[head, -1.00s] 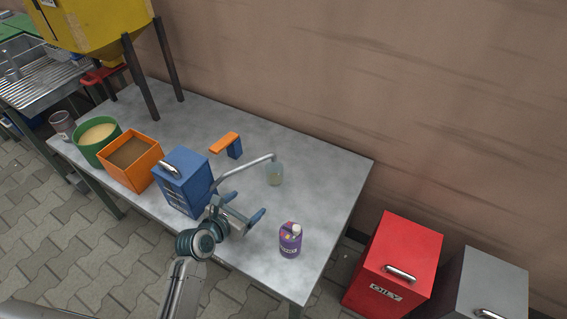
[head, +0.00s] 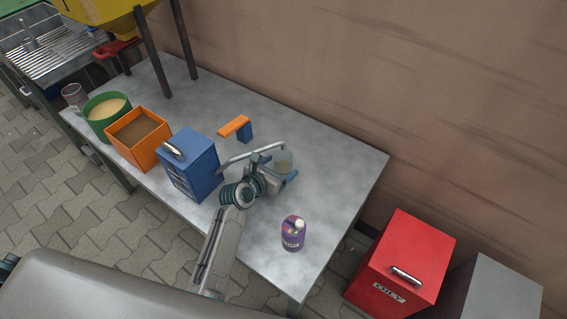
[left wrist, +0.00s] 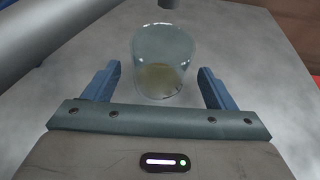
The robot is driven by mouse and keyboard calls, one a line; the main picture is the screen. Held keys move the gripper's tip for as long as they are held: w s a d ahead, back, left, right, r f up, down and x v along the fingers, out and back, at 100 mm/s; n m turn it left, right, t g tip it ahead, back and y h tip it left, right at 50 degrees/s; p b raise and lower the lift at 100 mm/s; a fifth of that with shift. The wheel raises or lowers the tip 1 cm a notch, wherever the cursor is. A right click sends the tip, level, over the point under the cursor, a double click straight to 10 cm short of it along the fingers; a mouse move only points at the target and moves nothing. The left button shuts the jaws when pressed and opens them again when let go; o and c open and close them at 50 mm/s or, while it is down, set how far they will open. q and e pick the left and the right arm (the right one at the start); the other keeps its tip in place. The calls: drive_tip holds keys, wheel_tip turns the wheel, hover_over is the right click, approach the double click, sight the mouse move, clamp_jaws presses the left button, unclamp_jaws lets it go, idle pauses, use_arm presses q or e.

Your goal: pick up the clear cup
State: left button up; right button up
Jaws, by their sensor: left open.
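The clear cup (head: 284,161) stands upright on the grey metal table (head: 330,185), with a little yellowish stuff at its bottom. In the left wrist view the cup (left wrist: 163,60) is just ahead of and partly between the blue fingers. My left gripper (head: 280,168) is open and empty at the cup. In the left wrist view the open left gripper (left wrist: 155,88) has a gap to the cup on both sides. My right gripper is not in view.
A curved grey pipe (head: 245,155) passes close beside the cup. A blue box (head: 192,170), an orange-and-blue tool (head: 238,127) and a purple bottle (head: 292,236) stand nearby. An orange bin (head: 138,135) and green tub (head: 105,112) are at left.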

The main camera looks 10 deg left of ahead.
sight(282, 157)
use_arm(q)
drive_tip(key=shift+x, duration=1.15)
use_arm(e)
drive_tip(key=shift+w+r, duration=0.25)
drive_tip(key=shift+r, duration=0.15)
use_arm(q)
drive_tip(key=shift+s, duration=0.1)
drive_tip(key=c, duration=1.1)
